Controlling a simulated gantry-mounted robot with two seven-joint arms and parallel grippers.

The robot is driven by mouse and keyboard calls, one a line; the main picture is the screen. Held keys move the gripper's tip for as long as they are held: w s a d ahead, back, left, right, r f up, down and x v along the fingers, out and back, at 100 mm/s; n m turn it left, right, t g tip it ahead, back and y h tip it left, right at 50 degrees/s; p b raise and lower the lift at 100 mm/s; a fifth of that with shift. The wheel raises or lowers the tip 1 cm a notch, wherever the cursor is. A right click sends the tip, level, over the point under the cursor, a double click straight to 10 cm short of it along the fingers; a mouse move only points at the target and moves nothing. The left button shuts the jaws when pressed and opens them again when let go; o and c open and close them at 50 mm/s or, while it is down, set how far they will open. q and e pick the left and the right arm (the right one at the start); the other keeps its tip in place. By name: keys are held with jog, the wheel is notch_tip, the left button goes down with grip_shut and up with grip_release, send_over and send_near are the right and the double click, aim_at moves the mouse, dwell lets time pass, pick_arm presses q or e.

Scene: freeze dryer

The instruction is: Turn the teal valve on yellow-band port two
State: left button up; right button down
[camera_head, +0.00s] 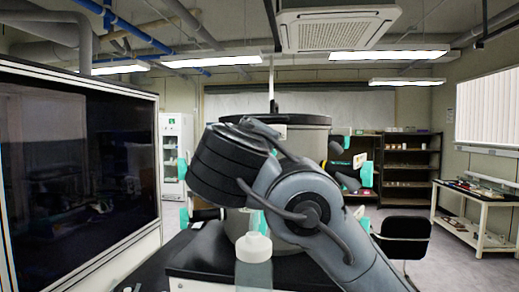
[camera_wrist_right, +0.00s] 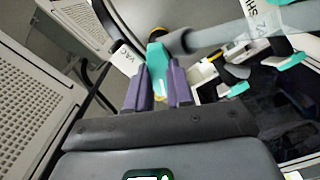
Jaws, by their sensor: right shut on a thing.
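In the right wrist view a teal valve (camera_wrist_right: 157,56) sits between the two purple fingers of my right gripper (camera_wrist_right: 155,94). The fingers are shut on it, one on each side. Another teal valve (camera_wrist_right: 239,89) with a yellow mark stands apart to the right. In the head view the grey drum of the freeze dryer (camera_head: 300,140) stands mid-picture, partly behind my right arm. Several teal valves (camera_head: 348,182) show around it. My right fingertips are hidden there. My left gripper is not in view.
A large dark-fronted cabinet (camera_head: 80,165) fills the left of the head view. A white-capped bottle or port (camera_head: 253,247) is in front of the drum. A black chair (camera_head: 404,232), shelves (camera_head: 408,165) and a white bench (camera_head: 478,205) stand at the right.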

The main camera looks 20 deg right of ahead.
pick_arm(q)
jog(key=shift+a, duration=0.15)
pick_arm(e)
jog(key=c, duration=1)
grip_release()
jog(key=shift+s, duration=0.1)
